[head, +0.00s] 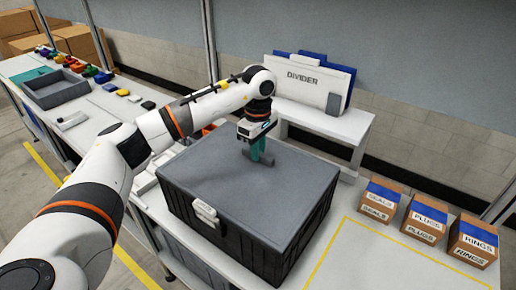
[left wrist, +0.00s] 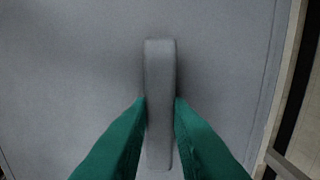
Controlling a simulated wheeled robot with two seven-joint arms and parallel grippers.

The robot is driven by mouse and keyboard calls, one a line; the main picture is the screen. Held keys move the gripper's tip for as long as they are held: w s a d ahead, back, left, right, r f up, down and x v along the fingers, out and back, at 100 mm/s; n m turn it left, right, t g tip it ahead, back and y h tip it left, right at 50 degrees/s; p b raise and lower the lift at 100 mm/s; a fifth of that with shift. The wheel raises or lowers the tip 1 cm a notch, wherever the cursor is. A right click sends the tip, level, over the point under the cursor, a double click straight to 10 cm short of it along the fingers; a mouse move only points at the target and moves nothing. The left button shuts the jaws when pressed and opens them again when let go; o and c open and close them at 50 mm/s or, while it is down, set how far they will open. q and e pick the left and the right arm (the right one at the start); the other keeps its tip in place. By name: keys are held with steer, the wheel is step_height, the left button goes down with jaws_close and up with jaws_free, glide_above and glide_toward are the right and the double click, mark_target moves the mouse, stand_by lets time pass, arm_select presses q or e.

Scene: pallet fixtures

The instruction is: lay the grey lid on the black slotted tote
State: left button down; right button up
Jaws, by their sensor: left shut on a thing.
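The grey lid (head: 225,190) lies flat over the top of the black slotted tote (head: 230,246), its edges lined up with the tote's rim as far as the head view shows. The lid surface also fills most of the left wrist view (left wrist: 70,70). My left gripper (head: 262,160) is above the far part of the lid, with its teal fingers shut on the lid's grey handle (left wrist: 160,85). A fine gap between lid and rim cannot be made out. My right gripper is not in view.
Three cardboard boxes marked SEALS (head: 379,203), PLUGS (head: 424,219) and RINGS (head: 472,240) stand to the right. A yellow-outlined table area (head: 390,265) in front of them is clear. A white DIVIDER panel (head: 304,80) stands behind. A grey tray (head: 55,88) is at far left.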

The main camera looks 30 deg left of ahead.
arm_select(q)
steer(key=c, duration=1.3)
jaws_free()
steer(key=shift+o, duration=0.2)
steer(key=shift+r, duration=0.1)
steer(key=shift+r, duration=0.35)
step_height(320, 180, up, 11)
steer(key=b, duration=0.2)
steer(key=shift+r, duration=0.15)
